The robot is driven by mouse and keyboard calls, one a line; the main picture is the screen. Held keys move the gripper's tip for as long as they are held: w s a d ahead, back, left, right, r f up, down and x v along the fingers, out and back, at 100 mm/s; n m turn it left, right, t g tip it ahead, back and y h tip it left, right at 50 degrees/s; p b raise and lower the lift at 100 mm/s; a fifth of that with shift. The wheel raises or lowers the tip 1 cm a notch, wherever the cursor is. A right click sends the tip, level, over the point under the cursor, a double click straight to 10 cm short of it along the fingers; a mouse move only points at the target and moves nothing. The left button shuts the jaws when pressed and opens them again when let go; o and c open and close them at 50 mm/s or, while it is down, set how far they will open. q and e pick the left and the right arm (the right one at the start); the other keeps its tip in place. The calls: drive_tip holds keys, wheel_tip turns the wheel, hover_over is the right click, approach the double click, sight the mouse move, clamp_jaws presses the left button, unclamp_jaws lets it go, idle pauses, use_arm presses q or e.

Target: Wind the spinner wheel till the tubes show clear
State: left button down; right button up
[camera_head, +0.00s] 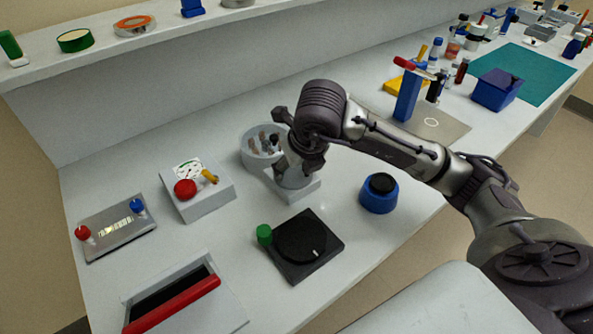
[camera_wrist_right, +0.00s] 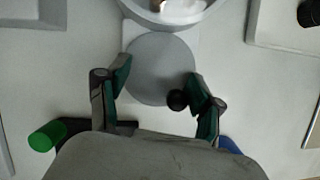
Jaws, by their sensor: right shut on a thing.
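The spinner stands mid-bench, with a round pale bowl (camera_head: 247,157) holding several brownish-grey tubes (camera_head: 263,143) and a grey wheel beside it. In the right wrist view the wheel (camera_wrist_right: 150,75) is a flat grey disc with a small black knob (camera_wrist_right: 177,100) near its rim, and the bowl (camera_wrist_right: 150,12) is cut off at the top. My right gripper (camera_head: 294,168) reaches down over the wheel and hides much of it. The tubes look cloudy or coloured, too small to judge. My left gripper is not in view.
Left of the spinner are a dial box (camera_head: 208,200) with red and yellow knobs and a metal plate (camera_head: 120,238). In front are a black turntable (camera_head: 303,247) and a red-handled drawer (camera_head: 172,303). A blue pot (camera_head: 379,200) stands right. A shelf (camera_head: 120,60) runs behind.

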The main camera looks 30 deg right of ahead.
drive_tip(key=m, duration=0.1)
drive_tip(key=f+m+h+b, duration=0.1)
drive_tip(key=shift+s+a+m, duration=0.2)
drive_tip(key=shift+m, duration=0.1)
drive_tip(key=shift+a+r+m+g+h, duration=0.1)
drive_tip(key=shift+m+g+h, duration=0.3)
drive_tip(key=shift+m, duration=1.1)
drive_tip(key=shift+c, duration=0.3)
drive_tip(key=o, duration=1.4)
drive_tip(key=shift+w, duration=0.3)
drive_tip(key=shift+r, duration=0.2)
drive_tip(key=shift+r, duration=0.2)
drive_tip(key=v, duration=1.1)
drive_tip(key=shift+s+a+r, duration=0.15)
drive_tip(key=shift+s, duration=0.1)
